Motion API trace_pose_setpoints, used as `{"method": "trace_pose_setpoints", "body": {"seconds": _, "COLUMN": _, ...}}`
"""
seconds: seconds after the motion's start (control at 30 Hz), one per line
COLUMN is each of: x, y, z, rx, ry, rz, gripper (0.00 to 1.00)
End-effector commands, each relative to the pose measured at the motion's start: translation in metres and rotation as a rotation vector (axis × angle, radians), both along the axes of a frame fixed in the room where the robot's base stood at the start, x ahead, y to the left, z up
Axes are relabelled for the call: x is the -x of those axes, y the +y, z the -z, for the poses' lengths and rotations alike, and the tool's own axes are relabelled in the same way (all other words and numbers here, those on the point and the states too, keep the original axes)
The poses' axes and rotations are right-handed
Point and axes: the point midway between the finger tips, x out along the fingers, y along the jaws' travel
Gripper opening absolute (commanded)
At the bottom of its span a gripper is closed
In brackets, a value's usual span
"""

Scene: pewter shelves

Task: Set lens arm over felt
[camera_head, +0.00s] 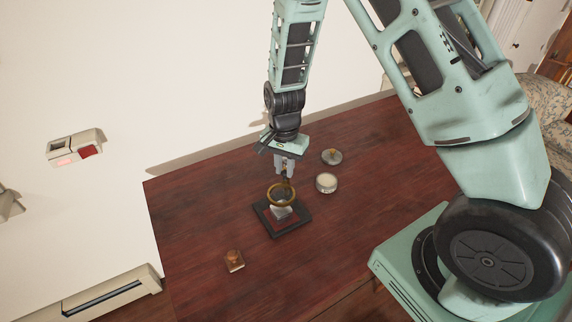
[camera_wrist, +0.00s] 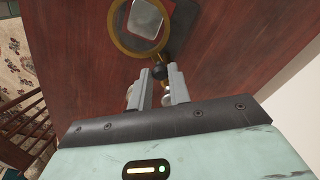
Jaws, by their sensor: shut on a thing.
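The lens arm shows as a brass ring (camera_head: 281,203) on the table, with a dark knob (camera_wrist: 159,71) at its near end in the wrist view. My gripper (camera_head: 284,173) is shut on this knob from above; its two fingers (camera_wrist: 158,82) lie on either side of it. The felt appears to be the dark square pad (camera_head: 298,227) under the ring. A pale grey square piece (camera_wrist: 146,17) lies on the pad and shows through the ring in the wrist view. The ring overlaps the pad in both views; its exact height above the pad is unclear.
A small round pot with pale contents (camera_head: 326,184) and a knobbed round lid (camera_head: 332,157) stand right of my gripper. A small brown block with a knob (camera_head: 234,262) sits at the front left. The dark red tabletop (camera_head: 195,215) is clear to the left.

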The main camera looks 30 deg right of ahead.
Motion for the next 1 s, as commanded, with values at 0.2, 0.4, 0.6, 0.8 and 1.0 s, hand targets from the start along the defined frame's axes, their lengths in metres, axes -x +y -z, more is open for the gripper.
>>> {"method": "trace_pose_setpoints", "body": {"seconds": 0.2, "x": -0.0019, "y": 0.0006, "z": -0.001, "rx": 0.0, "ry": -0.004, "rz": 0.029, "gripper": 0.0}}
{"method": "trace_pose_setpoints", "body": {"seconds": 0.4, "x": -0.0021, "y": 0.0007, "z": -0.0009, "rx": -0.001, "ry": -0.004, "rz": 0.031, "gripper": 0.0}}
{"method": "trace_pose_setpoints", "body": {"seconds": 0.6, "x": -0.0022, "y": 0.0008, "z": -0.0009, "rx": -0.001, "ry": -0.004, "rz": 0.03, "gripper": 0.3}}
{"method": "trace_pose_setpoints", "body": {"seconds": 0.8, "x": -0.0014, "y": 0.0007, "z": -0.0005, "rx": 0.0, "ry": -0.002, "rz": 0.029, "gripper": 0.41}}
{"method": "trace_pose_setpoints", "body": {"seconds": 1.0, "x": -0.0017, "y": 0.0008, "z": -0.0042, "rx": 0.0, "ry": -0.004, "rz": 0.028, "gripper": 0.41}}
